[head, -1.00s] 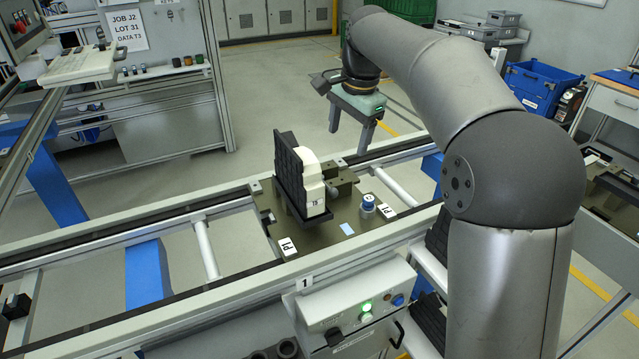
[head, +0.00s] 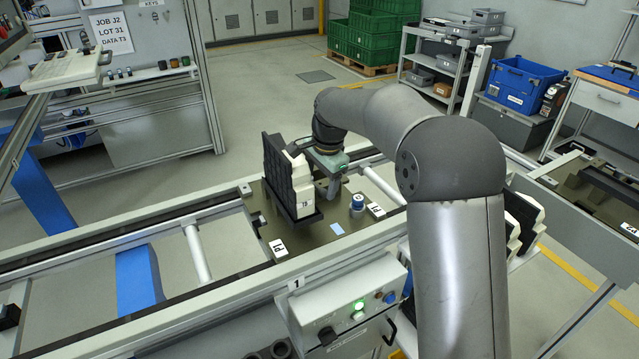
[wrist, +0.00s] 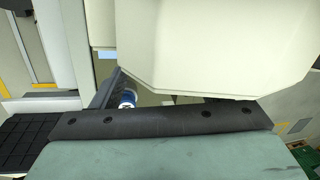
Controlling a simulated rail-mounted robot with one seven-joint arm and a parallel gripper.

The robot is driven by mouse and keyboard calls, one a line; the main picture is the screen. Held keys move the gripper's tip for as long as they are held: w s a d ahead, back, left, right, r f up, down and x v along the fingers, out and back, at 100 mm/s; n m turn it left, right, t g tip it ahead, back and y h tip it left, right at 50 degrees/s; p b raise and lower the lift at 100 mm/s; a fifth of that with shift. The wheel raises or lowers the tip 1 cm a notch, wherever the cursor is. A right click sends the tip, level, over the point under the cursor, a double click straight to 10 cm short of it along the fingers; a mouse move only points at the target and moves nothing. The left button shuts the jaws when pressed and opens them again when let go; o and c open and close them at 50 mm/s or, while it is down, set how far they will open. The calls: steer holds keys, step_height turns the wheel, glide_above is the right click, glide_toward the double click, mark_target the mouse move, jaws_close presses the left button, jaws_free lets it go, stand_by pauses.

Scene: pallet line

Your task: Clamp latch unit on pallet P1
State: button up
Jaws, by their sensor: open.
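Pallet P1 (head: 290,238), a dark olive plate with white P1 labels, sits on the rail line in the head view. On it stands a cream block-like unit (head: 304,188) against an upright black ribbed plate (head: 275,172). A blue-and-white knob (head: 357,203) stands on the pallet to the right; it also shows in the wrist view (wrist: 127,98). My gripper (head: 331,190) is open, lowered just right of the unit. In the wrist view a large cream body (wrist: 215,45) is close in front of it. Contact cannot be told; the latch area is largely hidden by my gripper.
A control box (head: 352,310) with a lit green lamp stands at the pallet's front edge. More cream-and-black units (head: 520,220) sit to the right, behind my arm. Another pallet (head: 590,185) lies at the far right. The rail left of the pallet is clear.

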steer(key=shift+w+a+f, duration=0.1)
steer(key=shift+w+f, duration=0.05)
steer(key=shift+f, duration=0.85)
steer(key=shift+r, duration=0.1)
jaws_close()
